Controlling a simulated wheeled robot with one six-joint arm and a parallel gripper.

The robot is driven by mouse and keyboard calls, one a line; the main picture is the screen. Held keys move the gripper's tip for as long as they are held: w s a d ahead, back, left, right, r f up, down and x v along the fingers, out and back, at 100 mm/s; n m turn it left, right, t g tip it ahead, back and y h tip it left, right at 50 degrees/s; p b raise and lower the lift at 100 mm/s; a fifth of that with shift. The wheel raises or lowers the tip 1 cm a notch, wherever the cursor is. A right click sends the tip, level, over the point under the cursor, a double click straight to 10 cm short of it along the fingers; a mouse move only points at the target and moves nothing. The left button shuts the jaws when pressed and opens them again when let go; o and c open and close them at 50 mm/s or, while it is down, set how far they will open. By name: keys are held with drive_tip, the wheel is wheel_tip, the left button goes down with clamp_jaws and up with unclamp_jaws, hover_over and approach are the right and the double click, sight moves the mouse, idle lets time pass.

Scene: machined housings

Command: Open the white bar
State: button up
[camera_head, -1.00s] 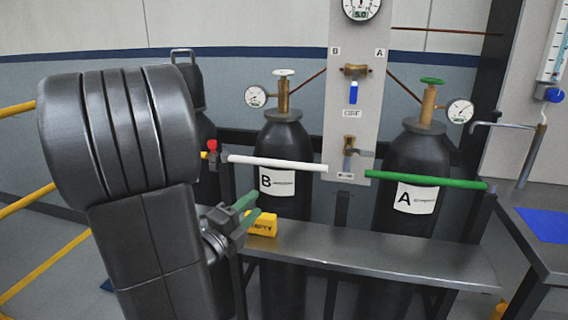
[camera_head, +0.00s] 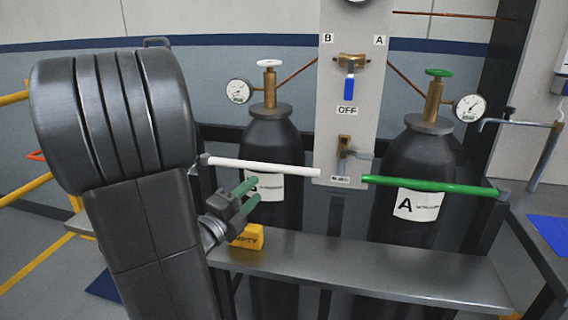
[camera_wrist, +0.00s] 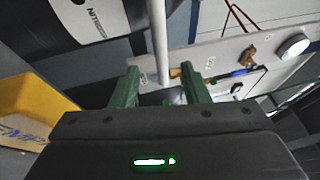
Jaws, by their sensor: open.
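The white bar (camera_head: 262,167) runs level across the front of cylinder B (camera_head: 272,140) in the head view. Its left end is close behind my arm. Its right end is near the grey panel. My gripper (camera_head: 248,193) has green fingers and is open, a little below and in front of the bar's left part. In the wrist view the white bar (camera_wrist: 160,42) comes down from the top between the fingers of my gripper (camera_wrist: 160,88). I cannot tell whether it touches them. Nothing is visibly gripped. The bar's left-end latch is mostly hidden by my arm.
A green bar (camera_head: 430,186) crosses cylinder A (camera_head: 412,165) on the right. A metal shelf (camera_head: 370,265) runs below the bars, with a yellow block (camera_head: 246,238) on it near my gripper. The grey panel (camera_head: 335,110) with valves stands between the cylinders.

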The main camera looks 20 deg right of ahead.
sight(262, 166)
drive_tip(key=x, duration=1.3)
drive_tip(key=shift+p, duration=0.3)
drive_tip(key=shift+a, duration=0.15)
drive_tip(key=shift+c, duration=0.2)
clamp_jaws()
